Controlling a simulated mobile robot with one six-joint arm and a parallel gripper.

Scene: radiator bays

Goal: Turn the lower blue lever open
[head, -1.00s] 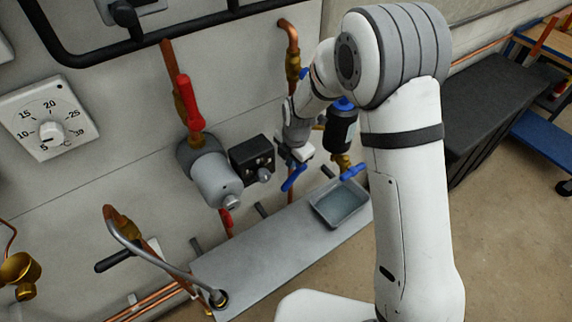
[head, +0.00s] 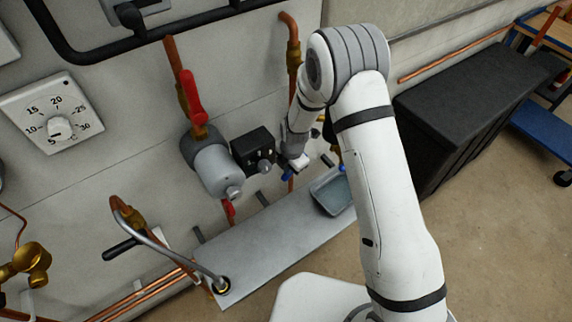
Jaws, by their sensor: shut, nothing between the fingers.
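A blue lever (head: 287,175) shows on the lower part of the right copper pipe, just below my gripper. Only a short piece of it is visible; the rest is hidden behind my gripper. My gripper (head: 299,163) is shut with nothing held, and is at or very close to this lever; I cannot tell if they touch. A second bit of blue (head: 342,168) shows at the edge of my arm, mostly covered by it. The upper part of the right pipe (head: 292,65) is visible, but my arm hides its middle fittings.
Left of my gripper are a black box (head: 252,151), a grey pump (head: 216,171) and a red lever (head: 191,96). Below is a metal shelf (head: 250,248) with a grey tray (head: 328,194). A black bench (head: 465,115) stands right of my arm. Floor at lower right is clear.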

